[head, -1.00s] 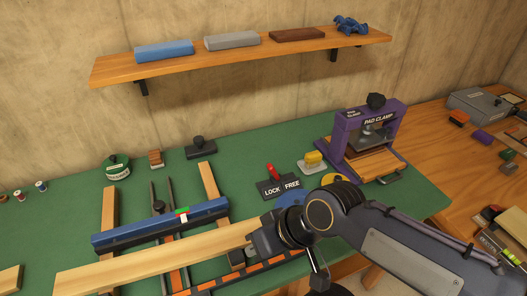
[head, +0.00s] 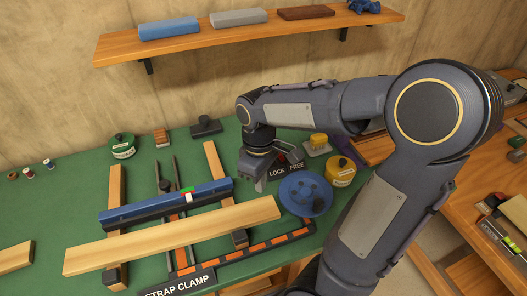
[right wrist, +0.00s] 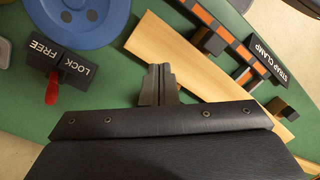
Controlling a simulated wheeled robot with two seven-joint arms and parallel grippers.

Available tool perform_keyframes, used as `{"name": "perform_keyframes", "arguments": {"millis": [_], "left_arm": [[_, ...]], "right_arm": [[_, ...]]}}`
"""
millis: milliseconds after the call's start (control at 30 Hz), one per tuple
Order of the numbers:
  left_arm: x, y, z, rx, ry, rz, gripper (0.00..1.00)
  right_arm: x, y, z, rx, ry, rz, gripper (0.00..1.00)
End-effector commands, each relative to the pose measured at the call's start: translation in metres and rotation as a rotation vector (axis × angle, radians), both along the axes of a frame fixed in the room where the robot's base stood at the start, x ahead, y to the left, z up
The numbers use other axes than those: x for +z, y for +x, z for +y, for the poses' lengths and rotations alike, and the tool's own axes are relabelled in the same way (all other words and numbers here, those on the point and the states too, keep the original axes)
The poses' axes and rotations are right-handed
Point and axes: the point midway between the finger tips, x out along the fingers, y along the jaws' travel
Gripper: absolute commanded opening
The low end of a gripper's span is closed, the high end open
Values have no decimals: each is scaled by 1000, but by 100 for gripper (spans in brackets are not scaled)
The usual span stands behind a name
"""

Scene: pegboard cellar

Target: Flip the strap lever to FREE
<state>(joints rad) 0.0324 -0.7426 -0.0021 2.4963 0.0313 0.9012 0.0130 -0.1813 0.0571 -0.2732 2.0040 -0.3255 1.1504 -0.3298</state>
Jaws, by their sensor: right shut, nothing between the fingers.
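The strap lever is a red handle (right wrist: 53,88) on a dark base behind the black LOCK/FREE plate (right wrist: 63,62) in the right wrist view. It appears to lean to the LOCK side. In the head view the plate (head: 287,171) shows, and my wrist mostly hides the lever. My right gripper (head: 262,183) is just left of the plate, above the green bench. In the right wrist view its fingers (right wrist: 158,84) are together, empty and apart from the lever. The strap clamp (head: 181,284) lies left of it. My left gripper is out of view.
A blue disc (head: 305,194) and a yellow round tin (head: 341,170) stand right of the plate. A long wooden board (head: 170,236) lies across the clamp. A shelf (head: 250,31) with blocks hangs above. Green bench surface is open behind the clamp.

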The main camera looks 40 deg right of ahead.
Motion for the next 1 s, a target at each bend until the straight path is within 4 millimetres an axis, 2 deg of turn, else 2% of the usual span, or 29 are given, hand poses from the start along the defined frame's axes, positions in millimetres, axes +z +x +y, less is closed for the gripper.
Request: {"name": "perform_keyframes", "arguments": {"millis": [33, 100, 300, 500, 700, 1000], "left_arm": [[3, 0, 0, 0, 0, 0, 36], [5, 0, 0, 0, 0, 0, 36], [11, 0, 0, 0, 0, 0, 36], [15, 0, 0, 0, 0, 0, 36], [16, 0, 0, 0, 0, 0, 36], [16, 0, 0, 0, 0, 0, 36]], "right_arm": [[-10, 16, -7, 78, -69, 73, 0], [-23, 37, -19, 186, -170, 167, 0], [-50, 97, -42, 490, -495, 443, 0], [-59, 146, -41, 712, -776, 657, 0], [-61, 168, -32, 802, -909, 752, 0], [-61, 170, -32, 810, -921, 760, 0]]}}
